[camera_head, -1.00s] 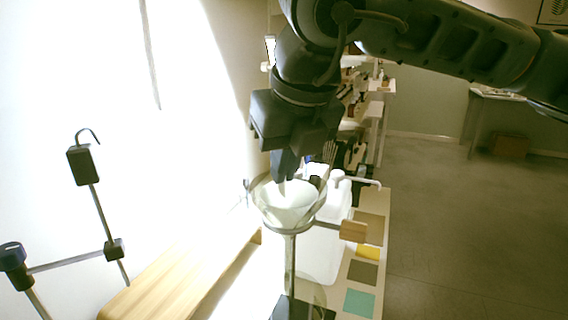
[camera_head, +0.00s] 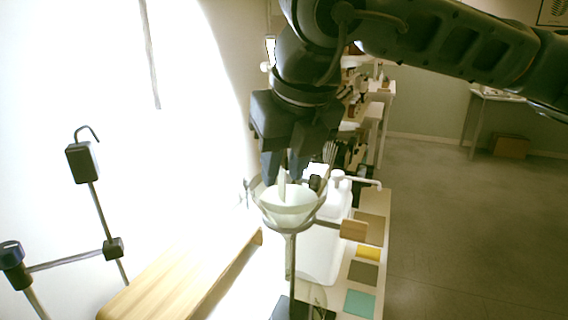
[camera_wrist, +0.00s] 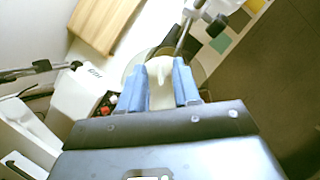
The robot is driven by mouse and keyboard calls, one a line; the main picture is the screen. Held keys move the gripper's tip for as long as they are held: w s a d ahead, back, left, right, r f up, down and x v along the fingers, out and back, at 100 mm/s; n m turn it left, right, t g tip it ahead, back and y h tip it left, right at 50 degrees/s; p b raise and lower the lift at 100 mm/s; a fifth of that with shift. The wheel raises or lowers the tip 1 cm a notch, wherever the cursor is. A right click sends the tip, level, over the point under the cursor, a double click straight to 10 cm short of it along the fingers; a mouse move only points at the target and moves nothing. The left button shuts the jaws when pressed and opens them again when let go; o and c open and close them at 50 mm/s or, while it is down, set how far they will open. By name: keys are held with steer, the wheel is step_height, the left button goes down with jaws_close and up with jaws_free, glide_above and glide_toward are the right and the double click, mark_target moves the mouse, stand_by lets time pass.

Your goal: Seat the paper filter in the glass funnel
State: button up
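The white paper filter (camera_head: 290,209) sits inside the glass funnel (camera_head: 254,192), with an upright tab of paper standing up at its centre. The funnel rests in a ring holder with a wooden grip (camera_head: 353,230). My gripper (camera_head: 284,180) is above the funnel's mouth, pointing down, its fingers spread on both sides of the tab. In the wrist view the blue-grey fingers (camera_wrist: 160,92) are apart, with the pale filter (camera_wrist: 160,68) visible between them and clear of the tab. How closely the filter meets the lower glass is hard to see.
A white plastic jug (camera_head: 325,247) stands just right of and behind the funnel. A wooden board (camera_head: 185,276) lies to the left. A dark stand with a hook (camera_head: 84,162) is farther left. Coloured squares (camera_head: 360,303) lie on the bench's right side, with open floor beyond.

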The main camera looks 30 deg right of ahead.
steer(key=b+v, duration=0.1)
steer(key=v, duration=0.6)
steer(key=shift+r, duration=0.4)
steer(key=shift+s, duration=0.2)
